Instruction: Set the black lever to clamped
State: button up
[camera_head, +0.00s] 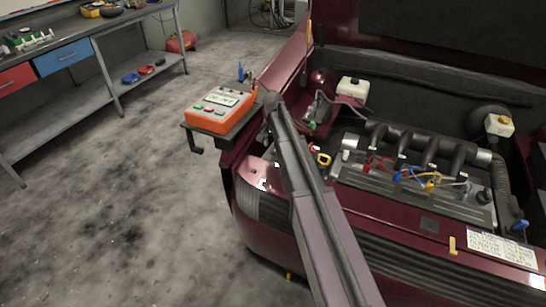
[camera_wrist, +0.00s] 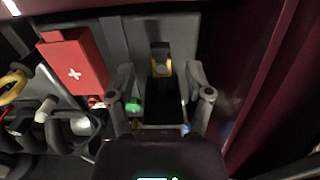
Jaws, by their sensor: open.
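In the wrist view my gripper (camera_wrist: 163,88) is open, with its two grey fingers spread apart. Between and beyond the fingers is a dark upright part, which looks like the black lever (camera_wrist: 163,95), with a yellow piece (camera_wrist: 162,68) at its far end. I cannot tell whether the fingers touch it or which position it is in. In the head view my arm reaches across the car's front left corner; its end is not clear there, and I cannot make out the lever.
A red box with a white cross (camera_wrist: 72,72) and a green part (camera_wrist: 133,106) are close to my gripper. The maroon car's open engine bay (camera_head: 410,185) holds hoses and coloured cables. An orange control box (camera_head: 220,108) stands on a shelf. The floor at left is clear.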

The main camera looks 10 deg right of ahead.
aim_at(274, 153)
jog(key=shift+f+b, duration=1.75)
jog(key=shift+f, duration=0.35)
grip_shut()
